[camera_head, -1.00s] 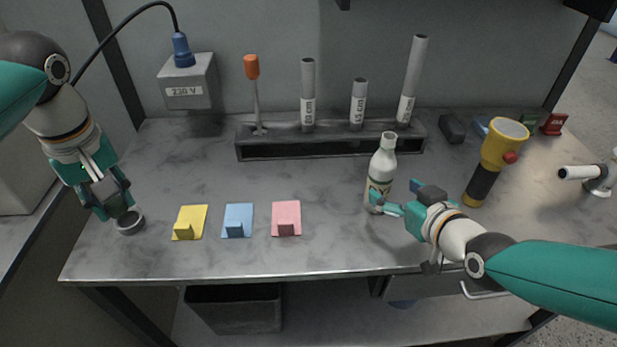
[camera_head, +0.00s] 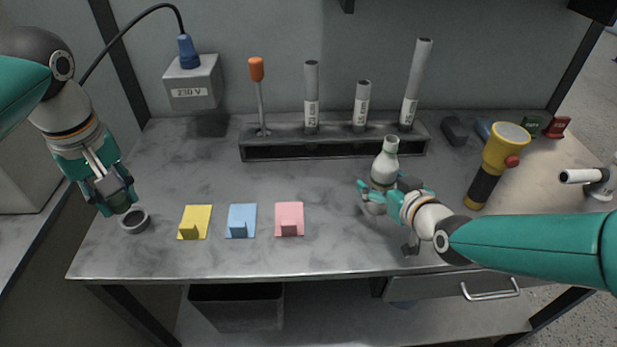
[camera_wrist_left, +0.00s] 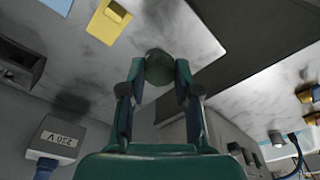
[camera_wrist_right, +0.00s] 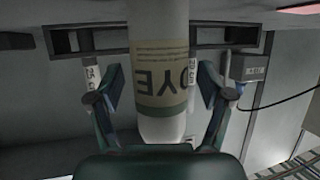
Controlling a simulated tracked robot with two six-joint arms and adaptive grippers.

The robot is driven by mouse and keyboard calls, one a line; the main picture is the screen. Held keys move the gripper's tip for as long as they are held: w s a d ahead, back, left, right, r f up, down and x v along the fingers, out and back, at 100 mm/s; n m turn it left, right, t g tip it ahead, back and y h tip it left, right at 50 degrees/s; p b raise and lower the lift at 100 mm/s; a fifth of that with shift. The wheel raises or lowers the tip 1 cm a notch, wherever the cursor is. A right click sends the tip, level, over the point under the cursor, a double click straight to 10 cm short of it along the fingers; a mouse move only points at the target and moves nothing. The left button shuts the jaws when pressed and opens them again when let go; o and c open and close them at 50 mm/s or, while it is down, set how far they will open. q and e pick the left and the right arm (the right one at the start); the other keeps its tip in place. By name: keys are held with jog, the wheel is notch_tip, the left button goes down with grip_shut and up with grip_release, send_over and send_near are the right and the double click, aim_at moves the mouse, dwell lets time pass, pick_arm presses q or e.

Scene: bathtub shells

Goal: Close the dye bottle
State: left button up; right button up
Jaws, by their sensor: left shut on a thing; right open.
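The white dye bottle (camera_head: 386,165) stands upright on the table, right of centre. Its neck is bare, with no cap on it. In the right wrist view its label (camera_wrist_right: 160,80) reads DYE. My right gripper (camera_wrist_right: 162,90) is open, with its fingers on either side of the bottle and gaps between; in the head view the gripper hides the bottle's lower part. My left gripper (camera_head: 117,198) is shut on a dark greenish round piece (camera_wrist_left: 159,68), probably the cap, above the table's left end.
Yellow (camera_head: 195,219), blue (camera_head: 241,217) and pink (camera_head: 289,214) plates lie on the table front. A dark rack (camera_head: 325,151) with labelled tubes and a screwdriver stands behind. A yellow flashlight (camera_head: 495,165) stands right of the bottle.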

aim_at(389, 139)
dwell(0.3)
jog(key=c, duration=1.5)
jog(key=shift+r, duration=0.1)
